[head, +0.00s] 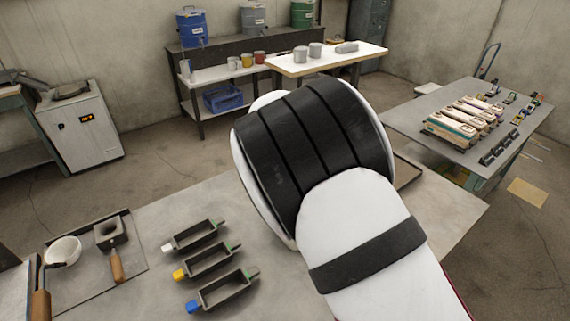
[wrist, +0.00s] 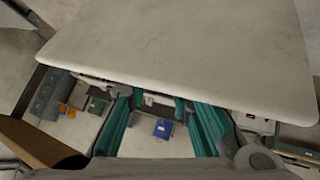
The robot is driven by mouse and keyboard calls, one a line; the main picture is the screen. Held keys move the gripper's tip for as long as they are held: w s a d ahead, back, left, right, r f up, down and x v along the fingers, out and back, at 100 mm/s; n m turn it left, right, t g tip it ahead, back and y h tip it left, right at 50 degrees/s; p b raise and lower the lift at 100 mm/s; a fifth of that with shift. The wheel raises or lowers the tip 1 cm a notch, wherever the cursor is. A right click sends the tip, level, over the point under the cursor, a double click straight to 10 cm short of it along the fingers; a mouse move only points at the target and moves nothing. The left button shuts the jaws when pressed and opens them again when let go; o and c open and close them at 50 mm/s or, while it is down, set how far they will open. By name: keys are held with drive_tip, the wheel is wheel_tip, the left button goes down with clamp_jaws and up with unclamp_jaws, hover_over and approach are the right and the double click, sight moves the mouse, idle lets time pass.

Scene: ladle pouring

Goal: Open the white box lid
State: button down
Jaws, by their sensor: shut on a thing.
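In the wrist view a large pale panel with rounded corners, apparently the white box lid (wrist: 180,45), fills the upper part of the picture. Its near edge runs across just beyond my gripper (wrist: 161,100). The two teal fingers reach up to this edge, and their tips are at or behind it. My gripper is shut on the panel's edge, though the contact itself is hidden. In the head view my thick white and black arm covers the middle, and my gripper and the lid cannot be made out there.
A grey table (head: 150,235) holds three molds (head: 210,262) with coloured ends, a white ladle bowl (head: 63,251) and a wooden-handled tool (head: 112,240). A loaded side table (head: 400,112) stands at the right.

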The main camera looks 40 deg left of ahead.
drive_tip(key=c, duration=2.3)
unclamp_jaws()
drive_tip(key=shift+w+a+f+b, duration=0.1)
drive_tip(key=shift+a+f+b, duration=0.35)
drive_tip(key=shift+a+f, duration=0.45)
drive_tip(key=o, duration=0.9)
drive_tip(key=shift+w+r, duration=0.1)
drive_tip(key=shift+r, duration=0.1)
drive_tip(key=shift+d, duration=0.1)
drive_tip(key=s+r+p, duration=0.3)
drive_tip(key=r, duration=0.4)
drive_tip(key=s+r+p, duration=0.3)
drive_tip(key=r+p, duration=0.1)
drive_tip(key=r, duration=0.3)
drive_tip(key=shift+s+r, duration=0.25)
drive_tip(key=shift+r, duration=0.1)
drive_tip(key=shift+d, duration=0.1)
drive_tip(key=v, duration=0.7)
drive_tip(key=shift+r, duration=0.25)
drive_tip(key=shift+s, duration=0.1)
